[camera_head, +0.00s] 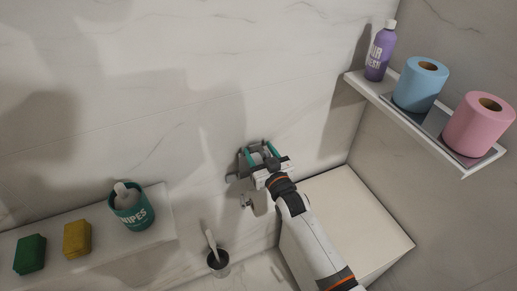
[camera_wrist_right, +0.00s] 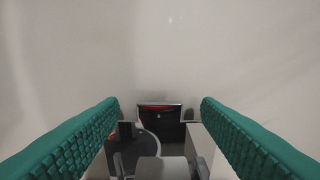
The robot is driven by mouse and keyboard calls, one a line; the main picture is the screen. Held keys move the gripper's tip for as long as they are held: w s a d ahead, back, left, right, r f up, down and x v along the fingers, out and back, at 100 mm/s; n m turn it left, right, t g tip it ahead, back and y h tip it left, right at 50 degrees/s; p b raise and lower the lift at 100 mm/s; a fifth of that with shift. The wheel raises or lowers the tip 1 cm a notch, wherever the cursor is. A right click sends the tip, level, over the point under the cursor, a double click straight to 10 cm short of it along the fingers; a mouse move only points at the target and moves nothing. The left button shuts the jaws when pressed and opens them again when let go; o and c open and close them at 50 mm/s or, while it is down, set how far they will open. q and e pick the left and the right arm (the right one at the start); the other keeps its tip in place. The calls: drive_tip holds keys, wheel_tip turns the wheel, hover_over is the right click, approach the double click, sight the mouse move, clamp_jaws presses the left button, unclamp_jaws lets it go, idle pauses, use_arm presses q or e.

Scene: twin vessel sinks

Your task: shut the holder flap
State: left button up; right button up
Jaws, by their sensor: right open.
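My right gripper (camera_head: 258,150) is at the back wall, with its two teal fingers spread apart. A grey metal holder (camera_head: 232,177) on the wall shows beside and partly behind it. The gripper hides much of the holder, so I cannot tell the flap's angle or whether the fingers touch it. In the right wrist view, the open fingers (camera_wrist_right: 160,102) frame a pale surface with nothing gripped between them. My left gripper is not in view.
A white box-like block (camera_head: 350,215) stands right of my right arm. A shelf (camera_head: 415,122) at upper right carries a purple bottle (camera_head: 380,52), a blue roll (camera_head: 420,85) and a pink roll (camera_head: 478,125). A brush cup (camera_head: 218,263) stands below. A ledge at left holds a wipes tub (camera_head: 133,211).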

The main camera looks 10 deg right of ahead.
drive_tip(key=shift+w+a, duration=0.2)
drive_tip(key=shift+w, duration=0.45)
